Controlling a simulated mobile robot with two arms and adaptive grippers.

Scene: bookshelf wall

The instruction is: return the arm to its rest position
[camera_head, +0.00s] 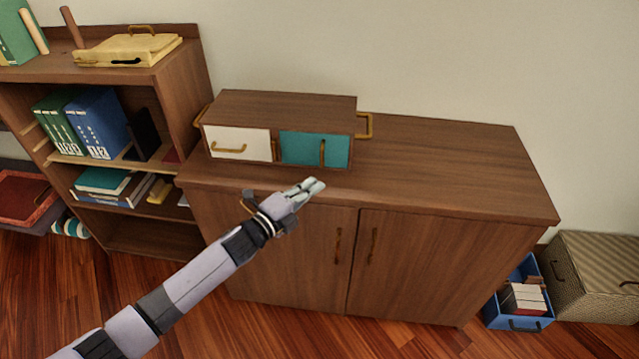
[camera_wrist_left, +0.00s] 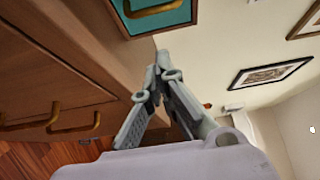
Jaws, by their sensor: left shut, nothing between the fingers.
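My left arm (camera_head: 190,284) reaches in from the lower left in the head view. Its gripper (camera_head: 318,184) is shut and empty, in front of the top front edge of the brown cabinet (camera_head: 440,165). In the left wrist view the shut fingertips (camera_wrist_left: 160,62) meet near the middle, with the cabinet front to their left. Above the gripper, a small wooden drawer box (camera_head: 290,106) stands on the cabinet. It has a white front and a teal front, both with brass handles. My right gripper is in neither view.
A bookshelf (camera_head: 175,85) with binders and books stands at the left. A blue crate (camera_head: 520,315) with books and a woven box (camera_head: 598,265) stand on the floor at the right. The right part of the cabinet top is clear. The cabinet doors are shut.

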